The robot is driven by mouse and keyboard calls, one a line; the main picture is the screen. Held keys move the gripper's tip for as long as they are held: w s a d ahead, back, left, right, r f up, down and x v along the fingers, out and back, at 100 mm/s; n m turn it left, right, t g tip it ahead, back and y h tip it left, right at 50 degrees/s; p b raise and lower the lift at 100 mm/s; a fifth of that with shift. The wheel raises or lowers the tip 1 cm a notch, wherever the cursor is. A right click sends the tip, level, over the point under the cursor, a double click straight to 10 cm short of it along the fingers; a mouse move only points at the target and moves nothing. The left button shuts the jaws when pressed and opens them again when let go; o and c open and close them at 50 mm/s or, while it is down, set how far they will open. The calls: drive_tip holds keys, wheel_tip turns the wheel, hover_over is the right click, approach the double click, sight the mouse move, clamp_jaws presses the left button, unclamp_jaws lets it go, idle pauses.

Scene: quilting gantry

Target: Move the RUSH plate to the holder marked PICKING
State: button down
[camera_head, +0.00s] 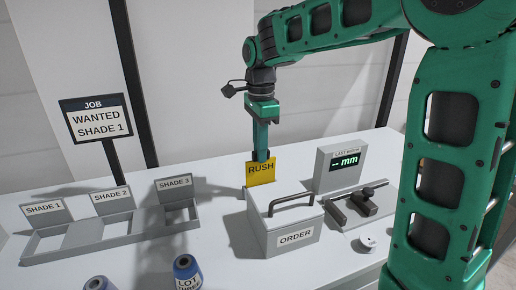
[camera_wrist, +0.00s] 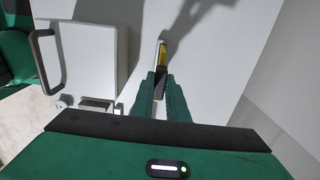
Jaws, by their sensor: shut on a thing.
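The RUSH plate (camera_head: 261,173) is a small yellow plate with dark lettering. It stands upright behind the grey ORDER box in the head view. My gripper (camera_head: 261,154) is above it, pointing down, with its fingers shut on the plate's top edge. In the wrist view the plate (camera_wrist: 161,62) shows edge-on as a thin yellow strip between the green fingers (camera_wrist: 161,88). I cannot tell whether the plate's lower edge touches the table or a holder. No holder marked PICKING can be read in either view.
The ORDER box (camera_head: 294,240) with a handle stands just in front of the plate. A width gauge (camera_head: 340,168) and clamp (camera_head: 362,200) are to its right. Shade bins (camera_head: 103,230), a JOB sign (camera_head: 95,117) and thread spools (camera_head: 187,272) are left. Table between bins and plate is clear.

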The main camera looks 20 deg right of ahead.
drive_tip(key=shift+f, duration=1.35)
drive_tip(key=c, duration=1.7)
unclamp_jaws()
drive_tip(key=shift+o, duration=0.2)
wheel_tip(320, 180, up, 11)
drive_tip(key=shift+w+f, duration=0.1)
drive_tip(key=shift+f, duration=0.05)
